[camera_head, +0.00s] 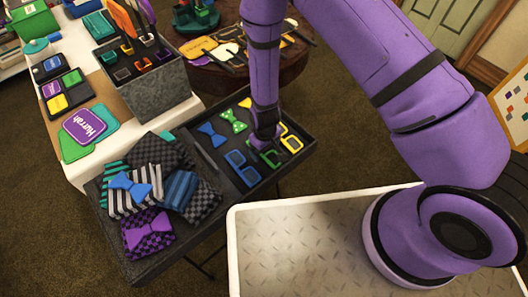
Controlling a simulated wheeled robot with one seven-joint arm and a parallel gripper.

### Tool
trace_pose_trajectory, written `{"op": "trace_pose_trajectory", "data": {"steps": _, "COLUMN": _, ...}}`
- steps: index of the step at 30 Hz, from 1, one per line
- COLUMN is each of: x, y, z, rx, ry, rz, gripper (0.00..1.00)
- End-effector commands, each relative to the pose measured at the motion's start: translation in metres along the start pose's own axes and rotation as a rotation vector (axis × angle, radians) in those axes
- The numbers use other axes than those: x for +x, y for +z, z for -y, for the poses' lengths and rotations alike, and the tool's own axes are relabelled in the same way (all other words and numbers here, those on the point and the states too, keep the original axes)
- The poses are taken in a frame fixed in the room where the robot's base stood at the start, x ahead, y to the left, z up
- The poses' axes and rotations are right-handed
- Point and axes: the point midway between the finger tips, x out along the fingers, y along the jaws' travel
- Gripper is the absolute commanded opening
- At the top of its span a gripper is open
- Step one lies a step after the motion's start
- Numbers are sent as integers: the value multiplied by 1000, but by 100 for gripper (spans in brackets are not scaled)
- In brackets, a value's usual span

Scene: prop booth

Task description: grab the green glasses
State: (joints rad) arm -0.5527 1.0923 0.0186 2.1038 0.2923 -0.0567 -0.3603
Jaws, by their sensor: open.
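The green glasses (275,157) lie in the dark tray between the blue glasses and the yellow glasses. My gripper (266,147) points down right over the green glasses and hides part of their frame. Its jaws are open, with the fingers small and mostly hidden by the wrist. I cannot tell whether the fingers touch the glasses or straddle them.
The blue glasses (243,168) lie close on the left and the yellow glasses (290,138) close on the right. A blue bow tie (212,134) and a green bow tie (233,121) lie behind. Folded patterned cloths (177,190) fill the tray's left part.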

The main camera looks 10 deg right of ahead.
Motion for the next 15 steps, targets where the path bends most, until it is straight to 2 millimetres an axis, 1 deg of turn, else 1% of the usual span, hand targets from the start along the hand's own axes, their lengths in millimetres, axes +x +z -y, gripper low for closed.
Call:
{"op": "trace_pose_trajectory", "data": {"steps": 1, "x": 5, "y": 1, "z": 0, "rx": 1, "ry": 0, "rz": 2, "gripper": 87}}
{"op": "trace_pose_trajectory", "data": {"steps": 3, "x": 9, "y": 0, "z": 0, "rx": 1, "ry": 0, "rz": 0, "gripper": 87}}
{"op": "trace_pose_trajectory", "data": {"steps": 11, "x": 11, "y": 0, "z": 0, "rx": 1, "ry": 0, "rz": -1, "gripper": 87}}
{"op": "trace_pose_trajectory", "data": {"steps": 12, "x": 11, "y": 0, "z": 0, "rx": 1, "ry": 0, "rz": -1, "gripper": 83}}
{"op": "trace_pose_trajectory", "data": {"steps": 14, "x": 11, "y": 0, "z": 0, "rx": 1, "ry": 0, "rz": 0, "gripper": 69}}
{"op": "trace_pose_trajectory", "data": {"steps": 15, "x": 11, "y": 0, "z": 0, "rx": 1, "ry": 0, "rz": 0, "gripper": 60}}
